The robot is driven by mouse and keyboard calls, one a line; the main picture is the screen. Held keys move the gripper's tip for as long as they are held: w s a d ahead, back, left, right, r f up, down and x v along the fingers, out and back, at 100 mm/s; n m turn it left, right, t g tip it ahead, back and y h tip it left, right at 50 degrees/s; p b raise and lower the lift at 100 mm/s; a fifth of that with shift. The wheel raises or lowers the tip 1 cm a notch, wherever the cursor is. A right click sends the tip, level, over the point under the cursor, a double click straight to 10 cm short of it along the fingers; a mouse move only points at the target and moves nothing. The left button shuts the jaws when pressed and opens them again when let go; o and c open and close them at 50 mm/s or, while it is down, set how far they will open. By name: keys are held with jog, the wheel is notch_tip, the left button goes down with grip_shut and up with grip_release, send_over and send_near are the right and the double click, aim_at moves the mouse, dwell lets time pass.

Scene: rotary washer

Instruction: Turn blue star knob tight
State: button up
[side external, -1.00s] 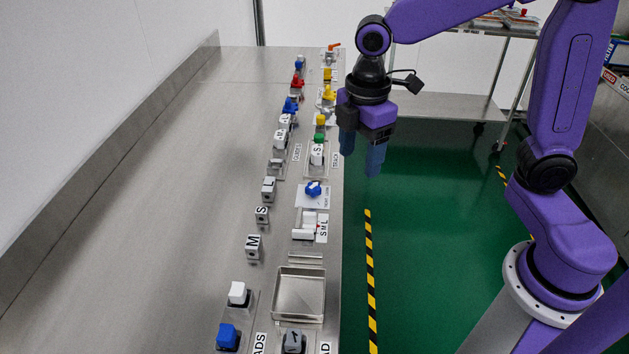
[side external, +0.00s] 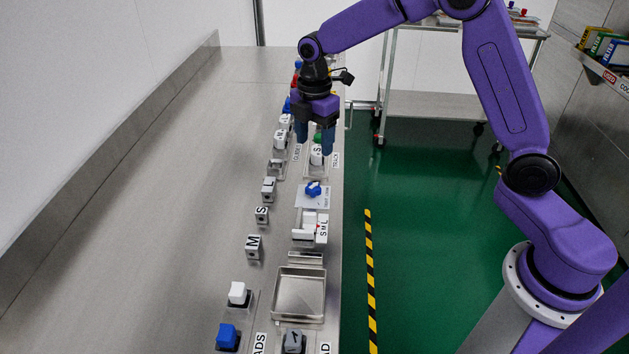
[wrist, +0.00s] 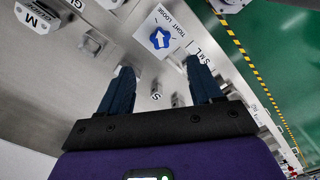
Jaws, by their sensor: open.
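The blue star knob (side external: 313,188) sits on a white plate (side external: 300,203) on the metal bench. In the wrist view the knob (wrist: 160,38) shows beyond the fingertips, on its plate (wrist: 176,60) marked TIGHT and LOOSE. My gripper (side external: 316,151) is open and empty. In the side view it hangs over the bench, farther back than the knob and above it, apart from it. In the wrist view my fingers (wrist: 158,65) point toward the knob side with a wide gap between them.
Several small blocks line the left side, including one marked M (side external: 253,247). The bench's left half is clear.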

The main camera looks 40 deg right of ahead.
aim_at(314, 185)
notch_tip(314, 185, down, 12)
jog(key=shift+f, duration=0.25)
dwell(0.3)
jog(key=c, duration=1.1)
